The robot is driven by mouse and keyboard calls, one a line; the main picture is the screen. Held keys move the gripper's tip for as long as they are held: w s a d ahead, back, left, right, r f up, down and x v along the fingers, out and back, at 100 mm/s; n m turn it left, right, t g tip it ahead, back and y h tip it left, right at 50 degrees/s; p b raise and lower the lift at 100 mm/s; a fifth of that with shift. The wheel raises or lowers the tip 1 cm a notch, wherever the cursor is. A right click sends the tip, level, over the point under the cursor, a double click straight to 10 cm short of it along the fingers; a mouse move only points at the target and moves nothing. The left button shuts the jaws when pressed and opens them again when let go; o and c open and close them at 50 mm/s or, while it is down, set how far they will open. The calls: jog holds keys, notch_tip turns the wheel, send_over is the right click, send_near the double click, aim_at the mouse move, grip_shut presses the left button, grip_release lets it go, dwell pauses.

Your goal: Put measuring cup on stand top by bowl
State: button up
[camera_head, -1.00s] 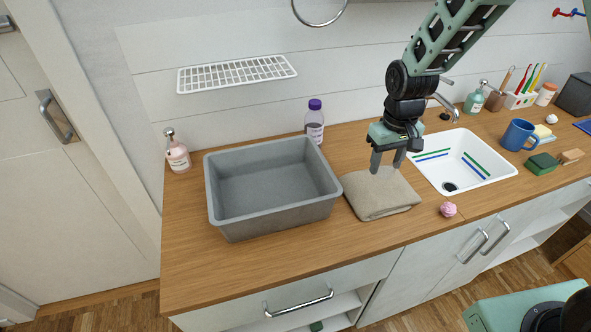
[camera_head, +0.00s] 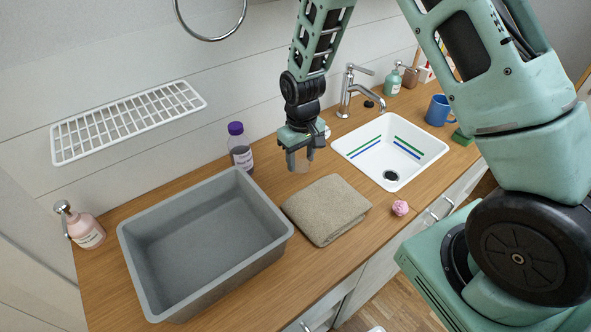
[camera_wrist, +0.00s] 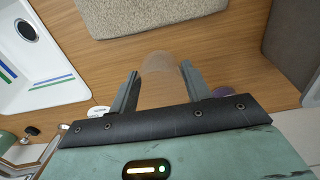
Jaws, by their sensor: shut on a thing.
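My gripper (camera_head: 300,164) hangs over the wooden counter, behind the folded cloth and just right of the purple-capped bottle. In the wrist view its two fingers stand apart, shut on a clear, round-edged thing (camera_wrist: 158,61) that looks like the measuring cup. Its see-through walls make its full shape hard to tell. It shows only faintly between the fingers in the head view. I see no bowl and no stand that I can make out.
A grey bin (camera_head: 262,259) stands at the left of the counter, beside the folded cloth (camera_head: 328,208). A purple-capped bottle (camera_head: 240,150), a white sink (camera_head: 425,143) and a tap (camera_head: 346,98) are near. A pink ball (camera_head: 400,208) lies in front. A wire rack (camera_head: 128,122) is on the wall.

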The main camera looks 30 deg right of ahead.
aim_at(301, 180)
jog(key=shift+f+p, duration=0.5)
jog(key=shift+f, duration=1.9)
jog(key=shift+f, duration=0.1)
jog(key=shift+f, duration=0.15)
jog(key=o, duration=0.9)
jog(key=shift+o, duration=0.2)
